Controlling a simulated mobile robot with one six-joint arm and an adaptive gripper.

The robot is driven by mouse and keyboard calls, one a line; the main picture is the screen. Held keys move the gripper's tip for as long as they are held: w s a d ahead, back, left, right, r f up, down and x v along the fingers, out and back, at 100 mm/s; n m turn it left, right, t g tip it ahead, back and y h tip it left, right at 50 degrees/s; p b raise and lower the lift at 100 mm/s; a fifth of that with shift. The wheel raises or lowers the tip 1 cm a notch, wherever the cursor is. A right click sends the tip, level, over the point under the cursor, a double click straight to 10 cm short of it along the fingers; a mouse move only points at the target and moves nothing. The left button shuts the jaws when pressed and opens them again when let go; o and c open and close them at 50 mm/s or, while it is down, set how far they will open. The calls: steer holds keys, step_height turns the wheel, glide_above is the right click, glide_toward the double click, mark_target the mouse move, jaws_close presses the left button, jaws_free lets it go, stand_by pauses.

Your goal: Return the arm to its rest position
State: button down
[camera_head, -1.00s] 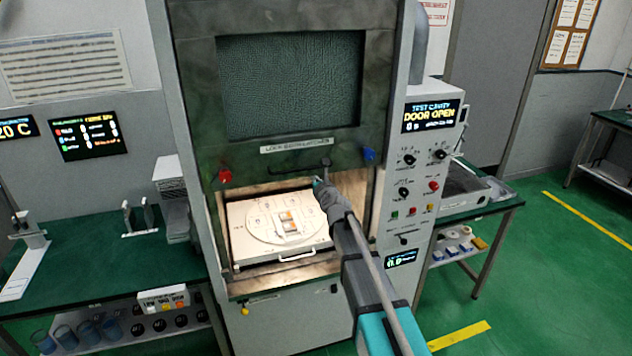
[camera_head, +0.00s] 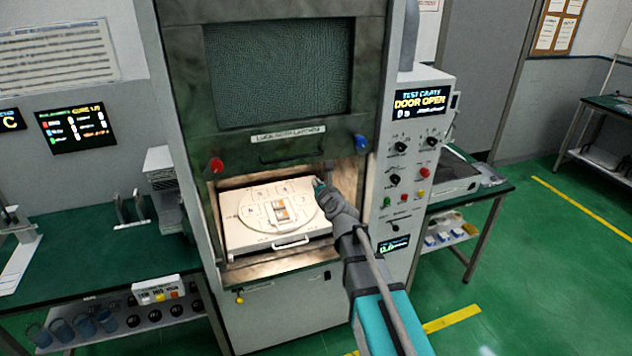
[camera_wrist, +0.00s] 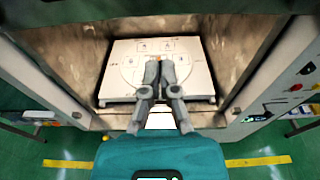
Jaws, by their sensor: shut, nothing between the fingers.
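My gripper (camera_head: 320,186) is at the right front of the open cavity of the microwave generator, at the end of my arm reaching up from the bottom right. In the wrist view my gripper (camera_wrist: 158,72) has its two fingers together with nothing between them, in front of the cavity opening. A white tray (camera_head: 240,236) with a round plate lies in the cavity. A small white and orange item (camera_head: 283,211) sits on the plate; in the wrist view the fingers partly hide it.
The raised door (camera_head: 285,145), with a handle, a red knob and a blue knob, hangs above the cavity. The control panel (camera_head: 418,160) reads "DOOR OPEN". Green-topped benches stand at left (camera_head: 95,255) and right (camera_head: 490,192). Open green floor (camera_head: 540,270) lies at right.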

steer(key=s+d+f+n+g+b, duration=0.2)
steer(key=s+f+n+g, duration=0.2)
steer(key=s+f+n, duration=0.35)
steer(key=s+d+f+n+g+b, duration=0.2)
steer(key=s+f+n+g+b, duration=0.15)
steer(key=f+n, duration=0.6)
steer(key=s+d+f+n+g+h+b, duration=0.1)
steer(key=s+d+f+n+g+h, duration=0.1)
steer(key=s+d+f+n+g, duration=0.2)
steer(key=s+d+f+n+g+h+b, duration=0.2)
steer(key=s+d+n, duration=0.4)
steer(key=s+n, duration=0.5)
steer(key=shift+s+d+f+g+h, duration=0.3)
steer(key=shift+s+f+g+h, duration=0.2)
steer(key=shift+s+f+g, duration=0.5)
